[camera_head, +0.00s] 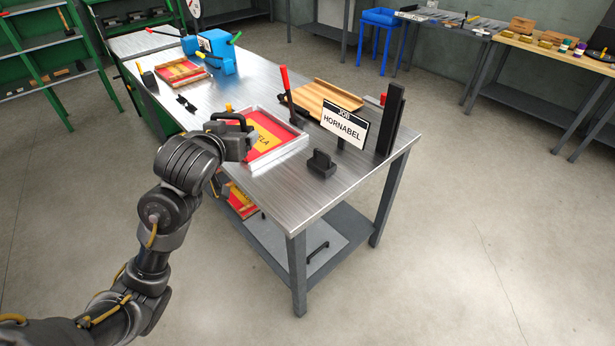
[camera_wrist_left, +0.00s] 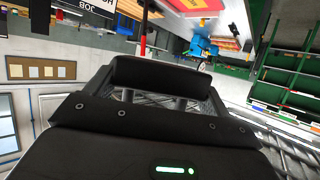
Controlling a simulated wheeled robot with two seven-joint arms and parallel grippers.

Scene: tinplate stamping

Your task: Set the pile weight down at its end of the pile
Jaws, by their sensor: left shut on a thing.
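My left gripper (camera_head: 236,146) is over the near left side of a metal-rimmed tray (camera_head: 298,147) on the steel bench. It is shut on a dark piece that I take to be the pile weight (camera_head: 229,118); a black loop of it shows above the jaws. The wrist and jaws hide much of it, and I cannot tell whether it touches the pile. In the left wrist view a wide black bar (camera_wrist_left: 160,74) lies across the gripper. The pile in the tray is red and yellow printed sheets (camera_head: 262,138). My right gripper is not in view.
Around the tray stand a black block (camera_head: 321,165), a HORNABEL job sign (camera_head: 345,124), a black upright (camera_head: 391,118), a red-handled lever (camera_head: 286,85) and a wooden board (camera_head: 325,95). A second sheet tray (camera_head: 180,72) and a blue machine (camera_head: 215,52) are farther back. The bench's front right corner is bare.

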